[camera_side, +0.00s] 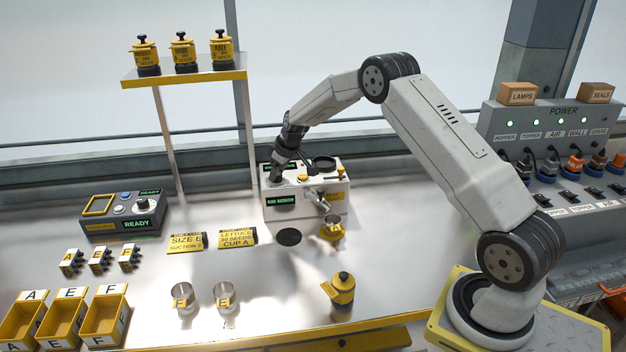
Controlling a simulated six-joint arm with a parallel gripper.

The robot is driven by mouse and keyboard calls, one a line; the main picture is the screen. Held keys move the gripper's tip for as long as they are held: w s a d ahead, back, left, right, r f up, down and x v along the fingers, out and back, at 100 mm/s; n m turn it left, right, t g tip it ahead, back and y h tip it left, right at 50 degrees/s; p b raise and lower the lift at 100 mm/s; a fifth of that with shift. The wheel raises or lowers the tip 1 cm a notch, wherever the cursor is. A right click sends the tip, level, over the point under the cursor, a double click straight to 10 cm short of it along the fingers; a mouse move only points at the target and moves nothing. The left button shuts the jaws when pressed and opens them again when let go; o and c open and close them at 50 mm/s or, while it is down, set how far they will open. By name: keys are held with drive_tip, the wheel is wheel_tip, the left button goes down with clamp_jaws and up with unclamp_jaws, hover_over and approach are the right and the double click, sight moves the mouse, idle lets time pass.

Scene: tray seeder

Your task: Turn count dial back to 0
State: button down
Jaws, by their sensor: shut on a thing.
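The white seeder machine (333,197) stands on the steel bench at the centre, with a dark display (281,201) on its front. My gripper (277,176) points down at the left part of the machine's top and is shut there on what appears to be the count dial. The gripper covers the dial, so its pointer and number cannot be read. A dark round opening (323,163) and a small yellow knob (303,178) are on the machine's top, right of my gripper.
A metal spout (318,198) juts from the machine's front above a small cup (332,227). A yellow canister (342,291) stands in front. A shelf (185,78) with canisters is at the back left. Yellow cards (238,238) lie left of the machine. Bench space between them is clear.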

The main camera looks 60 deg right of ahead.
drive_tip(key=shift+n, duration=0.3)
drive_tip(key=n+y, duration=0.1)
drive_tip(key=n, duration=0.2)
drive_tip(key=shift+d+g, duration=0.1)
drive_tip(key=shift+g, duration=0.2)
drive_tip(key=n+y, duration=0.1)
drive_tip(key=n, duration=0.1)
drive_tip(key=n+g, duration=0.1)
drive_tip(key=n, duration=0.1)
drive_tip(key=shift+w+n+y, duration=0.1)
drive_tip(key=shift+n+y, duration=0.2)
drive_tip(key=shift+y, duration=0.1)
drive_tip(key=n, duration=0.2)
drive_tip(key=n+g, duration=0.1)
drive_tip(key=n, duration=0.1)
drive_tip(key=shift+d+g+y, duration=0.1)
drive_tip(key=shift+g+y, duration=0.2)
drive_tip(key=shift+y, duration=0.1)
drive_tip(key=shift+n+g, duration=0.5)
drive_tip(key=shift+n, duration=1.6)
drive_tip(key=shift+c, duration=1.3)
unclamp_jaws()
